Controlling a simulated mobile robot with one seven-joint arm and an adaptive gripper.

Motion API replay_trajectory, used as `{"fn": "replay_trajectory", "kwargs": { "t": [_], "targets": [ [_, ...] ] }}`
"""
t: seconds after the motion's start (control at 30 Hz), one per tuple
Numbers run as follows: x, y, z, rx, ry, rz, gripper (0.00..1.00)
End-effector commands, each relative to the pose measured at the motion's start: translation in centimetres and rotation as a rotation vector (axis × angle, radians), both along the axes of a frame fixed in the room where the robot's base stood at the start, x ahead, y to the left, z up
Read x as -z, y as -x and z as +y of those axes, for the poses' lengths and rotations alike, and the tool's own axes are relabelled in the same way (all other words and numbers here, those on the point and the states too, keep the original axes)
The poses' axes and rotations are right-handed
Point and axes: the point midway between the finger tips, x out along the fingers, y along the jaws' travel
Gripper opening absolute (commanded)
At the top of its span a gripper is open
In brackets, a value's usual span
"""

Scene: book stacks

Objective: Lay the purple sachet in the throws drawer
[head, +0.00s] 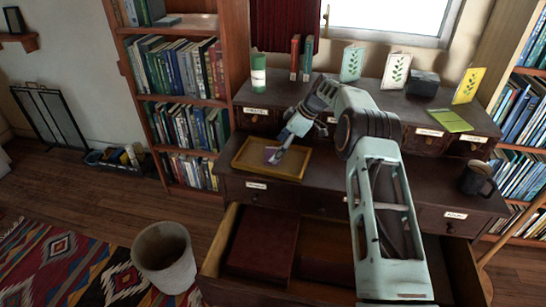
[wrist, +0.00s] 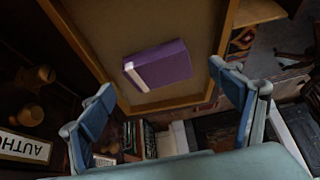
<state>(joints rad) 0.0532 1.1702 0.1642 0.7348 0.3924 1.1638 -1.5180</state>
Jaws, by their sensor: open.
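The purple sachet (head: 270,153) lies in a wooden tray (head: 244,170) on the desk top. In the wrist view the sachet (wrist: 165,66) is a purple block with a pale strip at its left end, lying on the tray floor (wrist: 110,30). My gripper (head: 277,158) is over the tray, close to the sachet. In the wrist view my gripper (wrist: 163,88) is open and empty, its blue fingertips apart, with the sachet beyond them. A wide lower drawer (head: 212,258) stands pulled out, with dark red items inside. I cannot read which drawer is labelled throws.
My arm crosses the right part of the desk and the open drawer. A white-and-green canister (head: 258,72), upright books (head: 301,58) and cards (head: 397,70) stand on the upper ledge. A dark mug (head: 476,180) is at right. A bin (head: 164,258) stands at lower left.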

Motion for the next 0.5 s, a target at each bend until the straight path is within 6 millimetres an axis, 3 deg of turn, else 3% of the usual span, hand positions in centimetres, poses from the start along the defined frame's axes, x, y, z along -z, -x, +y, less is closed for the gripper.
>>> {"fn": "replay_trajectory", "kwargs": {
  "t": [0.13,0.37,0.5],
  "targets": [
    [1.7,-0.2,1.0,-0.001,0.000,0.000,0.84],
    [1.8,-0.2,1.1,0.000,0.000,-0.001,0.84],
    [1.8,-0.2,1.1,0.000,0.000,-0.001,0.69]
  ]
}}
